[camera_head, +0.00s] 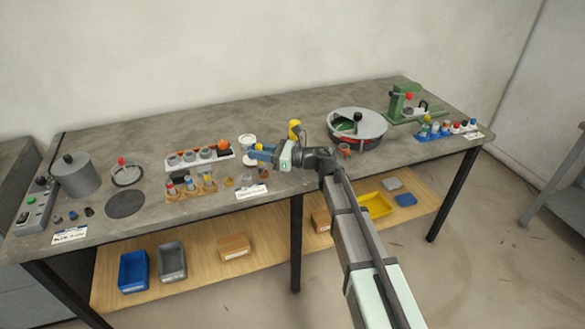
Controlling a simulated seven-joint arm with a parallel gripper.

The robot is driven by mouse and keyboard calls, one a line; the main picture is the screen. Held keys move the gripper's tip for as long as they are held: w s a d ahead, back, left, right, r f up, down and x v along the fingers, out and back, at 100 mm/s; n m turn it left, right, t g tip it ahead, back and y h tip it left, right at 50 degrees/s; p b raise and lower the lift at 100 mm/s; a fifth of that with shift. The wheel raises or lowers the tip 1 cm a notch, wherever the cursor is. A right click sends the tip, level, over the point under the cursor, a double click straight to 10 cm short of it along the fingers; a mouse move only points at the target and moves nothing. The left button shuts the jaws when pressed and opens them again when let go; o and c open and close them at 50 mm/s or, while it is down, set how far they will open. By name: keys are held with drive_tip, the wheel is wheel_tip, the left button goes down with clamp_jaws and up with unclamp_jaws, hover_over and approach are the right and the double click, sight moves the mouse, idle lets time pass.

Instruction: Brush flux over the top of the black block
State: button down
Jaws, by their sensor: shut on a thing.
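My gripper (263,154) reaches over the middle of the bench (290,107), pointing left, with its pale green body side-on. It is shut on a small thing. Blue shows at the jaws, but I cannot tell whether this is the held thing or the fingers. I cannot make out a brush or its bristles. I cannot single out the black block for sure; it may be hidden behind my gripper. A small dark piece (90,211) lies at the left front of the bench. Small cups (247,180) stand just below my gripper, near a white label.
A white rack (199,159) and a wooden rack (191,190) stand left of my gripper. A yellow-topped thing (294,128) is close behind my wrist. A round turntable (357,125), a green press (405,103) and a blue rack (446,132) stand to the right. The back of the bench is clear.

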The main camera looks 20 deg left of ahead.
drive_tip(key=w+a+r, duration=0.3)
drive_tip(key=w+a, duration=0.1)
drive_tip(key=a, duration=0.6)
drive_tip(key=w+a+m+t, duration=0.2)
drive_tip(key=w+a+t, duration=0.1)
drive_tip(key=w, duration=0.4)
drive_tip(key=w+a+m+t, duration=0.2)
drive_tip(key=w+a+t, duration=0.1)
drive_tip(key=w, duration=0.3)
drive_tip(key=shift+w+a+f, duration=0.1)
drive_tip(key=shift+f, duration=1.05)
drive_tip(key=shift+w+f, duration=0.1)
drive_tip(key=shift+f, duration=1)
drive_tip(key=shift+f, duration=0.6)
drive_tip(key=shift+f, duration=0.7)
drive_tip(key=shift+f, duration=0.7)
drive_tip(key=shift+f, duration=0.25)
